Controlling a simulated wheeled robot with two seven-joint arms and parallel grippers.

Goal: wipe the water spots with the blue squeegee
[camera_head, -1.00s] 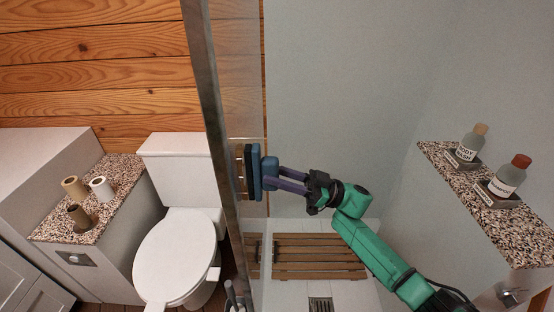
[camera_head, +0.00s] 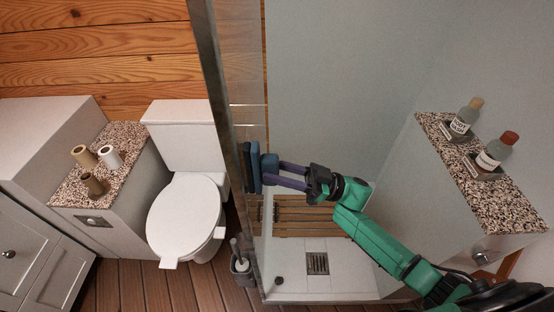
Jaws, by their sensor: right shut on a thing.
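The blue squeegee (camera_head: 256,168) is upright against the glass panel (camera_head: 238,115) of the shower, left of the picture's middle. My right gripper (camera_head: 282,174), on the green arm from the lower right, is shut on the squeegee, with its purple fingers reaching left. A dark reflection of the squeegee shows in the glass. I cannot make out any water spots on the glass. My left gripper is not in view.
A slatted wooden mat (camera_head: 310,215) and a floor drain (camera_head: 317,263) lie below the arm. A speckled shelf (camera_head: 500,205) with two bottles (camera_head: 497,150) stands right.

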